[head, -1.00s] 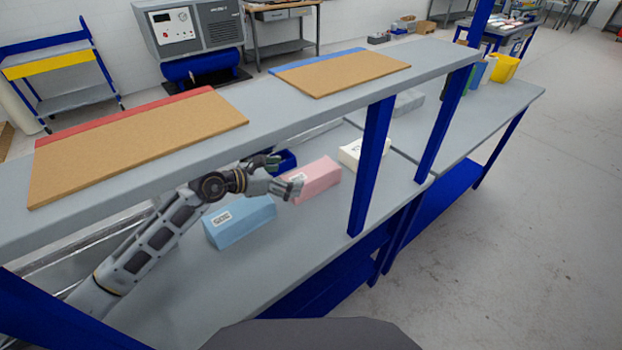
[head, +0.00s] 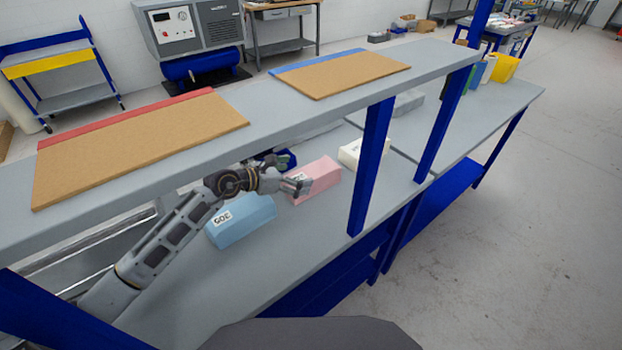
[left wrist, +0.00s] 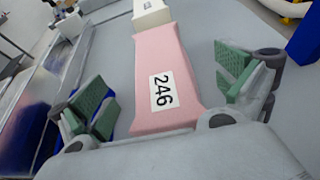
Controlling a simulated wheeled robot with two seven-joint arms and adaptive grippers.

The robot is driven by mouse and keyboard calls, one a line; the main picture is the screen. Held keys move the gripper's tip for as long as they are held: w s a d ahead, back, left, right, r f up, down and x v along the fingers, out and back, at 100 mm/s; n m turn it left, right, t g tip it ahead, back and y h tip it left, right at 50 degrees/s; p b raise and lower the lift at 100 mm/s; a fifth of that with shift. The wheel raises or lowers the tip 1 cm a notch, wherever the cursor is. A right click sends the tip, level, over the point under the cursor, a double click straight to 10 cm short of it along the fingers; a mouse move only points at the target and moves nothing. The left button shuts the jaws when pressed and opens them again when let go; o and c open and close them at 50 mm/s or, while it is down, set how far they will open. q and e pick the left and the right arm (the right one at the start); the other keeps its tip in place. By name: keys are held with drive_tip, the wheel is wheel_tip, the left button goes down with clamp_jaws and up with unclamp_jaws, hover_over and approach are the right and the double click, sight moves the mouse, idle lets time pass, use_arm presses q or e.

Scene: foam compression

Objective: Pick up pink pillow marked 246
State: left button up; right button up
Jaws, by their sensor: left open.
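The pink pillow (head: 318,178) lies on the grey bench under the raised shelf. In the left wrist view the pink pillow (left wrist: 165,75) shows a white label reading 246. My left gripper (head: 288,173) is open at the near left end of the pillow. In the left wrist view its green-padded fingers (left wrist: 164,88) stand apart on either side of the pillow, with visible gaps. The pillow's lower end is partly hidden behind the gripper body. My right gripper is not in view.
A blue pillow (head: 240,219) labelled 305 lies left of the pink one. A white pillow (head: 352,151) lies beyond it. The shelf (head: 262,96) hangs above the arm, and a blue post (head: 371,165) stands to the right.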

sight(310, 172)
use_arm(q)
drive_tip(key=shift+x, duration=0.8)
drive_tip(key=shift+w+d+f, duration=0.3)
drive_tip(key=shift+w+d, duration=0.15)
drive_tip(key=shift+d, duration=0.05)
drive_tip(key=shift+w+d+f, duration=0.15)
drive_tip(key=shift+w+d, duration=0.05)
drive_tip(key=shift+d, duration=0.1)
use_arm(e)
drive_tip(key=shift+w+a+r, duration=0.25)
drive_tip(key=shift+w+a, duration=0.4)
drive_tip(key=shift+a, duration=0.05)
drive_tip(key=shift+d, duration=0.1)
use_arm(q)
drive_tip(key=c, duration=0.9)
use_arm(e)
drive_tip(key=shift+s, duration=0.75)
